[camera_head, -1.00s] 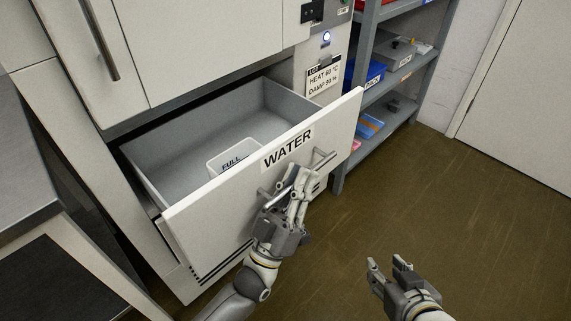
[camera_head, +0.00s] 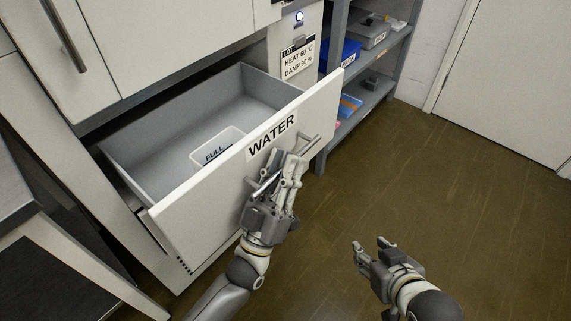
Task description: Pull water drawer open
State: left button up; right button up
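The water drawer (camera_head: 205,195) is a white-fronted drawer labelled WATER, and it stands well out from the cabinet. Its grey inside shows, with a white container (camera_head: 232,136) marked FULL near the front panel. A bar handle (camera_head: 312,139) is fixed to the front below the label. My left gripper (camera_head: 286,170) is at the handle, its fingers over the handle's middle; they hide part of the bar, and whether they close around it is hard to tell. My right gripper (camera_head: 370,250) is open and empty, over the floor to the right of the drawer.
A grey shelf rack (camera_head: 385,85) with bins (camera_head: 343,55) stands right of the cabinet, close to the drawer's right end. A white door (camera_head: 505,80) is at the far right. A grey counter (camera_head: 20,205) is at left. The brown floor (camera_head: 470,190) at right is clear.

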pick_arm(q)
jog(key=v, duration=1.2)
dwell(0.3)
